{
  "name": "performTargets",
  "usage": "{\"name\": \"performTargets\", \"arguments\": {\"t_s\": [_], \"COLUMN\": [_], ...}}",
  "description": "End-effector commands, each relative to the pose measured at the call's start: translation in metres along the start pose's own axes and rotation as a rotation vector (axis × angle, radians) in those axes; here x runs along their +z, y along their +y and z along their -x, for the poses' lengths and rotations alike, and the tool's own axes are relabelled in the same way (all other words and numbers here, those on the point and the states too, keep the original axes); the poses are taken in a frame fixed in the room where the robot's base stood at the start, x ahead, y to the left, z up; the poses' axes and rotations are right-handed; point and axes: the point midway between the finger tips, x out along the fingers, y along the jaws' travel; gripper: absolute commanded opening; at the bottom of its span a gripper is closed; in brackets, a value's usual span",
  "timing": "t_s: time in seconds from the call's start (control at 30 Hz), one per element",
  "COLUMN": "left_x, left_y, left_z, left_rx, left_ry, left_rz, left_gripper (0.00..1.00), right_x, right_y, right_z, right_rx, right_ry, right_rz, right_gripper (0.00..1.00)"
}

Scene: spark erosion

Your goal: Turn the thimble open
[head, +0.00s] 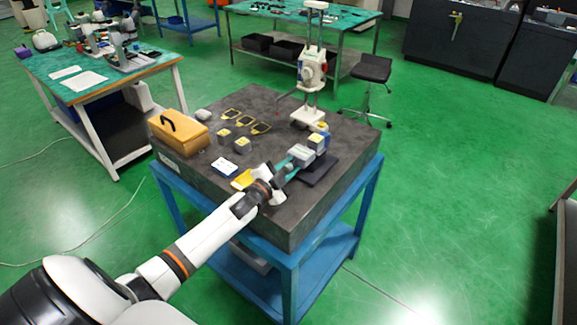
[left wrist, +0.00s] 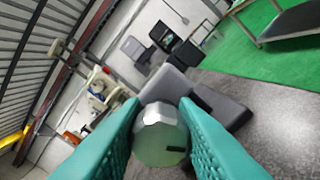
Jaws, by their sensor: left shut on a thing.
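My left gripper (head: 287,167) reaches over the dark stone table from the front, its teal fingers beside a small grey device on the right half of the top. In the left wrist view, the two teal fingers of my left gripper (left wrist: 160,128) are closed on either side of a silver-grey, round-ended thimble (left wrist: 158,140), with a small dark mark low on its end. A grey block-like body (left wrist: 213,103) lies just behind it. In the head view the thimble is too small and hidden to make out. My right gripper is not in view.
A yellow-brown case (head: 180,138) stands at the table's left. Small grey blocks (head: 243,145) and yellow-framed pieces lie mid-table. A white stand instrument (head: 309,75) is at the back. A dark mat (head: 318,170) lies right of my gripper. The front right table top is bare.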

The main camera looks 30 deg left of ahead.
Motion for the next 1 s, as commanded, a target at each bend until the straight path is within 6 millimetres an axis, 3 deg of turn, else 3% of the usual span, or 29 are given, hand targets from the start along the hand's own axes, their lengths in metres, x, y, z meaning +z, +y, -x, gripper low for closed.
{"name": "performTargets", "arguments": {"t_s": [1.0], "left_x": [-0.0025], "left_y": [-0.0002], "left_z": [0.0006], "left_rx": [-0.002], "left_ry": [0.004], "left_rz": [0.964], "left_gripper": [0.04], "right_x": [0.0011], "right_y": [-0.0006], "right_z": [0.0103], "right_rx": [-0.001], "right_ry": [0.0], "right_rz": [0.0], "right_gripper": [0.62]}}
